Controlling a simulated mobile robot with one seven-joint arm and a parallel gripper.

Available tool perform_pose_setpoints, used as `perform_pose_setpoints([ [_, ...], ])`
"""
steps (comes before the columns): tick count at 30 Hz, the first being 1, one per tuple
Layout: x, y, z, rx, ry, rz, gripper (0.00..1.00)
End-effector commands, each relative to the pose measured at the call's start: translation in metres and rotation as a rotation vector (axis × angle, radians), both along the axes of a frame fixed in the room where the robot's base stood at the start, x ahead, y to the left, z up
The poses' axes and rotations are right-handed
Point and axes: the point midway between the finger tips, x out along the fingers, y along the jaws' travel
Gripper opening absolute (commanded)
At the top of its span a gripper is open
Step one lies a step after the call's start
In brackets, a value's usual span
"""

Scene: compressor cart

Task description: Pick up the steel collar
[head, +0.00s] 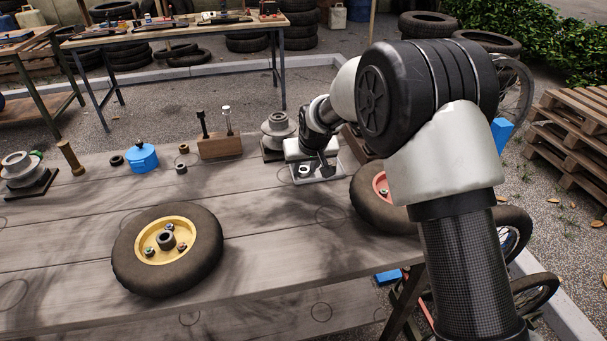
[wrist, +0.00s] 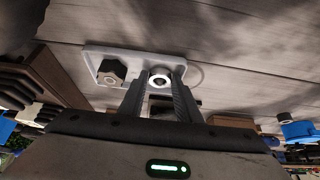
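The steel collar (wrist: 159,81) shows in the wrist view as a small bright ring with a dark hole, at the right part of a pale tray (wrist: 133,54). My gripper (wrist: 160,76) is open, with one finger on each side of the collar. I cannot tell whether the fingers touch it or how far down they reach. A grey hex nut (wrist: 111,72) lies in the tray to the left of the fingers. In the head view my gripper (head: 321,165) is over the tray (head: 322,178) and hides the collar.
A flanged hub (head: 278,128) stands on a dark base left of the tray. A wooden block (head: 220,147) with upright bolts is further left. A red-hubbed wheel (head: 378,200) is close at right. A yellow-hubbed wheel (head: 203,250) lies in front; bench between is clear.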

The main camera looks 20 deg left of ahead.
Motion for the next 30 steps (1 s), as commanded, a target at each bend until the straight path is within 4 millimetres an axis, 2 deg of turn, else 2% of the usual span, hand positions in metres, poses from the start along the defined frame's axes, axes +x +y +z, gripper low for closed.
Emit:
perform_pose_setpoints([
  [5, 0.0, 0.0, 0.001, 0.001, -0.001, 0.0, 0.3],
  [10, 0.0, 0.0, 0.001, 0.0, 0.0, 0.0, 0.02],
  [18, 0.0, 0.0, 0.005, 0.001, -0.002, 0.0, 0.02],
  [23, 0.001, 0.001, 0.03, 0.003, -0.004, -0.001, 0.02],
  [30, 0.001, 0.0, 0.078, 0.002, -0.002, -0.001, 0.02],
])
